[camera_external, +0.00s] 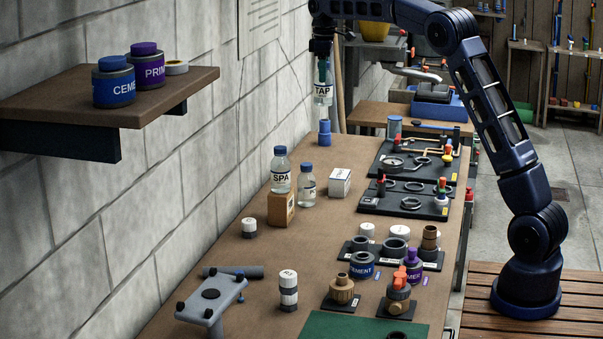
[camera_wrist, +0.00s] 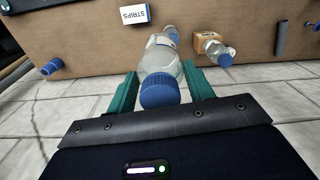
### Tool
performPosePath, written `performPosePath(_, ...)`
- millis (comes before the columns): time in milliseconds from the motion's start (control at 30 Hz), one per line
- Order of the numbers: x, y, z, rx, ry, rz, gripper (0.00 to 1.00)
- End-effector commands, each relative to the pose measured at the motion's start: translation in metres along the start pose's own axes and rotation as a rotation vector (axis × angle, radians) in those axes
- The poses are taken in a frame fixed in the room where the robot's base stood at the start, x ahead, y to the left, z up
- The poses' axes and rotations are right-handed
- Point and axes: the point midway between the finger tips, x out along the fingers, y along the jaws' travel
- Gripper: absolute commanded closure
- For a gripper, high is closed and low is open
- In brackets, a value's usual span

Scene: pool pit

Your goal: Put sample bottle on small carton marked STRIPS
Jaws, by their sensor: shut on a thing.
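My gripper (camera_external: 322,70) is high over the far part of the bench, near the wall, pointing down. It is shut on a clear sample bottle labelled TAP (camera_external: 322,95), with a blue cap (camera_wrist: 160,89) between the green fingers in the wrist view. The bottle hangs upright, clear of the bench. The small white carton (camera_external: 340,183) stands on the bench, nearer the camera and lower than the bottle. Its STRIPS label reads in the wrist view (camera_wrist: 134,15); its top looks bare.
A SPA bottle (camera_external: 281,172) stands on a brown box (camera_external: 281,208), with a smaller blue-capped bottle (camera_external: 308,188) between it and the carton. A blue fitting (camera_external: 324,135) stands beyond the carton. Black trays (camera_external: 404,203) of fittings lie to the right.

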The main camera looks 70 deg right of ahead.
Motion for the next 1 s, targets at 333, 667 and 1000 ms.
performPosePath(333,0.002,0.068,0.044,0.126,-0.004,0.009,0.87)
performPosePath(667,0.040,0.074,0.048,0.138,-0.007,0.009,0.87)
performPosePath(1000,0.088,0.073,0.048,0.137,-0.007,0.009,0.87)
